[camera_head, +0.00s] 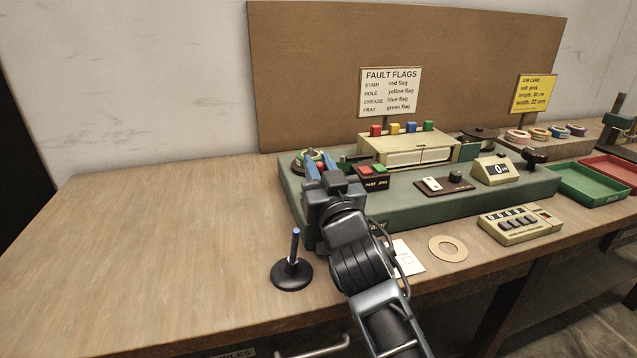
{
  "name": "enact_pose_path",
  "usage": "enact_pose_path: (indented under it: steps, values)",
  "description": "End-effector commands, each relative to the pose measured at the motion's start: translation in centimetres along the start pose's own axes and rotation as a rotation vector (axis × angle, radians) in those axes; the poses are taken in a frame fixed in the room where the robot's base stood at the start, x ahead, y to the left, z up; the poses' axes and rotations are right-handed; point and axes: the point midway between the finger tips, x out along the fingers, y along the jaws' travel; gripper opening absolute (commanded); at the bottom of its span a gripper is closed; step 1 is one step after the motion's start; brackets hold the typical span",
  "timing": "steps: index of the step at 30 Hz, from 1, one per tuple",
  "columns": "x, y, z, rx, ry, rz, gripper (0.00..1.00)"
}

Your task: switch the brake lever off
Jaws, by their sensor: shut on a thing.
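My gripper (319,163), with blue fingers, reaches over the left end of the green winding machine (420,213). Its fingers close around something beside a small reel (300,163) with pale and green parts. The held thing is taken to be the brake lever, but it is mostly hidden by the fingers and too small to make out. Its position, on or off, cannot be told. My wrist and arm cover the machine's front left corner.
Right of my gripper stand a button box (371,178), a switch panel (443,185) and a small display (493,170). The table's left side is clear.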

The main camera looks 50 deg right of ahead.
Motion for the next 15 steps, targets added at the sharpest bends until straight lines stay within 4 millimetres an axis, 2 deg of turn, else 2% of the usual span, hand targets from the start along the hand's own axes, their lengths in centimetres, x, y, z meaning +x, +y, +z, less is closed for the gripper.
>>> enact_pose_path:
  steps: [13,14,15]
  values:
    - [-0.04,-0.05,-0.85,0.0,0.03,-0.004,0.0]
    - [-0.04,-0.06,-0.85,0.0,0.031,-0.004,0.26]
    - [-0.04,-0.06,-0.86,0.0,0.031,-0.004,0.29]
